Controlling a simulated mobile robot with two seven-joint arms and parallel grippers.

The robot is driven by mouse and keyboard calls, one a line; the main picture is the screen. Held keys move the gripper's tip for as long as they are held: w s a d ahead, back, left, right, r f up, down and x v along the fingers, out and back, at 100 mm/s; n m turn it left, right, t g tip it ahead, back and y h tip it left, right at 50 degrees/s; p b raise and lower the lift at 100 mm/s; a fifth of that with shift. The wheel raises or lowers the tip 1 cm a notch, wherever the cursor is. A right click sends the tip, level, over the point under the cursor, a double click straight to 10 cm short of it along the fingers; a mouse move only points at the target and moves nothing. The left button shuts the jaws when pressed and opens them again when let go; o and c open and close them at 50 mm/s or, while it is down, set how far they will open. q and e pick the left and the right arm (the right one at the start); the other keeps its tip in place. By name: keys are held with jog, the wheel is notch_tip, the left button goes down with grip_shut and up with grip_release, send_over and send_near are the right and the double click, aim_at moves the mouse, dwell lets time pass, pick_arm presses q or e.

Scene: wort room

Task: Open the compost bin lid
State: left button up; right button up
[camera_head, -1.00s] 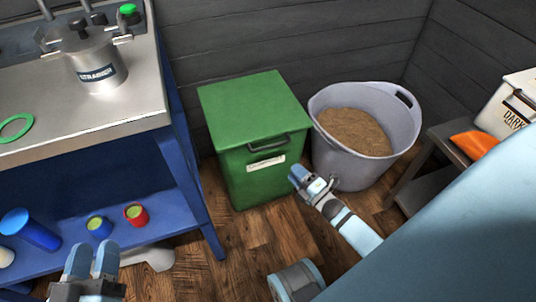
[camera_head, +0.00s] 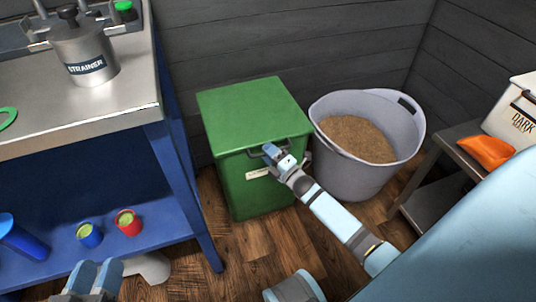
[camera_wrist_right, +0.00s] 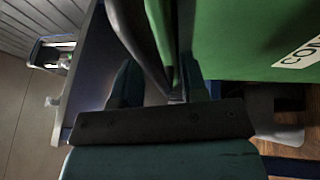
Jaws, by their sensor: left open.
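The green compost bin (camera_head: 240,185) stands on the wood floor, its flat green lid (camera_head: 250,108) closed. A dark bar handle (camera_head: 258,152) is on the lid's front edge; it also shows in the right wrist view (camera_wrist_right: 143,45). My right gripper (camera_head: 272,152) is at the handle's right half, partly hiding it. In the right wrist view my right gripper's fingers (camera_wrist_right: 157,85) are apart, with the handle bar reaching between them; whether they touch it I cannot tell. My left gripper (camera_head: 96,274) is open and empty at the lower left, far from the bin.
A grey tub (camera_head: 342,175) of brown grain stands close to the bin's right. A blue workbench (camera_head: 180,170) with a strainer pot (camera_head: 85,50) is at the left. Floor before the bin is clear.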

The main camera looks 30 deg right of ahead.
jog(key=shift+w, duration=0.25)
